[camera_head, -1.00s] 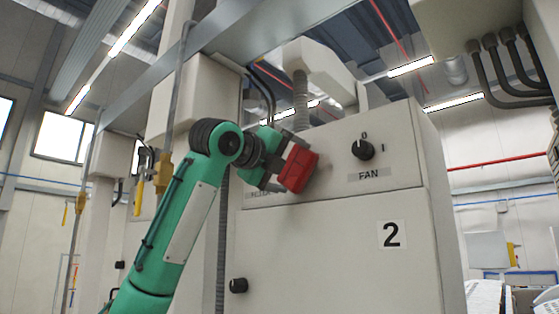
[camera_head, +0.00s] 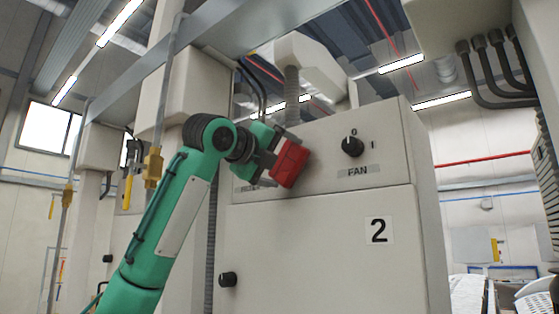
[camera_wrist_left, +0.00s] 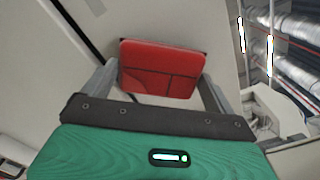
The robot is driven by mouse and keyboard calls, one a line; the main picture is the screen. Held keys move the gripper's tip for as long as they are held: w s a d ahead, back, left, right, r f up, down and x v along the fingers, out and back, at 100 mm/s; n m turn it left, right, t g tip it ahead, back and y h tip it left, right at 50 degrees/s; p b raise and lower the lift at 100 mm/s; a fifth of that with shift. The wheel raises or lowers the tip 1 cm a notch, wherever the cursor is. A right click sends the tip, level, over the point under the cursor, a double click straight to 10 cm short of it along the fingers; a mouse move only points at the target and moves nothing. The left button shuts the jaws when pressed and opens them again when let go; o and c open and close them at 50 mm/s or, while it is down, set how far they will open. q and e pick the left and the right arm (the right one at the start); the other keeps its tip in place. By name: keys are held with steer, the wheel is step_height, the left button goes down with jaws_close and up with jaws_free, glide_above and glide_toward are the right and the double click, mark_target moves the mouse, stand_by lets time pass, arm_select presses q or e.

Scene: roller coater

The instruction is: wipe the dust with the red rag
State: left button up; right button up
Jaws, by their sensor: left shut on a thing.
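The red rag (camera_head: 290,164) is a folded red block in my left gripper (camera_head: 275,158), at the upper part of the pale cabinet (camera_head: 330,240). In the left wrist view the rag (camera_wrist_left: 160,68) sits between the two fingers of the left gripper (camera_wrist_left: 158,85), with the cabinet's pale face behind it. The rag is against or very close to the panel; contact cannot be told for sure. It partly covers a label left of the FAN label. I cannot make out dust clearly on the panel. My right gripper is not in view.
A black FAN knob (camera_head: 352,146) sticks out right of the rag. Another black knob (camera_head: 228,279) is low on the cabinet's left side. A grey corrugated hose (camera_head: 292,97) rises behind the cabinet top. Yellow-handled hanging fittings (camera_head: 153,167) are left of my arm.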

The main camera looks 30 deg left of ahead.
arm_select(q)
steer(key=shift+w+p, duration=0.5)
steer(key=shift+w, duration=0.3)
steer(key=shift+d, duration=0.2)
